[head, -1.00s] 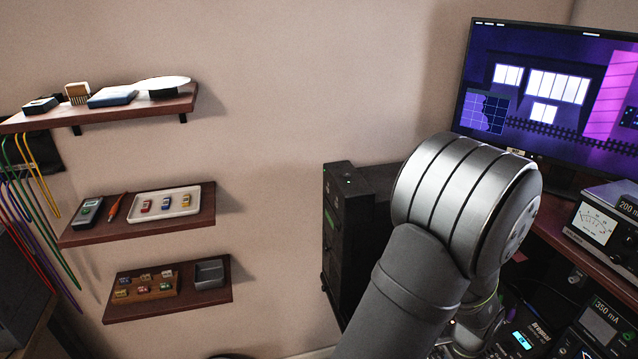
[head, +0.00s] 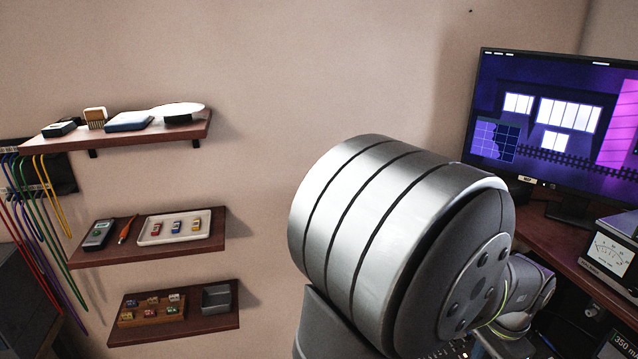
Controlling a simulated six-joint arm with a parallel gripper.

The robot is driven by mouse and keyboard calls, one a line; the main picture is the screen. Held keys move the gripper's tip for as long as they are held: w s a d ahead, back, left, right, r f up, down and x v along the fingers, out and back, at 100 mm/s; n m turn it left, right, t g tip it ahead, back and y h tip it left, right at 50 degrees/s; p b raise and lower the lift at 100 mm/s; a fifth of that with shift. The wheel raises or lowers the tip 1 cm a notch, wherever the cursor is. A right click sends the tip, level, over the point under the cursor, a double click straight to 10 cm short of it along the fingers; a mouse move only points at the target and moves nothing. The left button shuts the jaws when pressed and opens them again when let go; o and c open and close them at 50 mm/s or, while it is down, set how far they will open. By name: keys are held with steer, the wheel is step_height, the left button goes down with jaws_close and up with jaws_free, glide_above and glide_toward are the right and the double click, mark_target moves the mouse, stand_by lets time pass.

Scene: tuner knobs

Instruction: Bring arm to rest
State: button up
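My arm fills the lower middle and right of the head view, with a large silver and dark grey joint in front of the desk. A smaller part of my arm shows behind it at the right. My gripper is not in view, so I cannot see its fingers or whether it holds anything.
A monitor (head: 556,120) stands on the desk (head: 545,230) at the right, beside a panel meter (head: 612,255). Three wall shelves, top (head: 75,145), middle (head: 95,258) and bottom (head: 215,323), hold small items. Coloured cables hang at far left. Bare wall lies between shelves and monitor.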

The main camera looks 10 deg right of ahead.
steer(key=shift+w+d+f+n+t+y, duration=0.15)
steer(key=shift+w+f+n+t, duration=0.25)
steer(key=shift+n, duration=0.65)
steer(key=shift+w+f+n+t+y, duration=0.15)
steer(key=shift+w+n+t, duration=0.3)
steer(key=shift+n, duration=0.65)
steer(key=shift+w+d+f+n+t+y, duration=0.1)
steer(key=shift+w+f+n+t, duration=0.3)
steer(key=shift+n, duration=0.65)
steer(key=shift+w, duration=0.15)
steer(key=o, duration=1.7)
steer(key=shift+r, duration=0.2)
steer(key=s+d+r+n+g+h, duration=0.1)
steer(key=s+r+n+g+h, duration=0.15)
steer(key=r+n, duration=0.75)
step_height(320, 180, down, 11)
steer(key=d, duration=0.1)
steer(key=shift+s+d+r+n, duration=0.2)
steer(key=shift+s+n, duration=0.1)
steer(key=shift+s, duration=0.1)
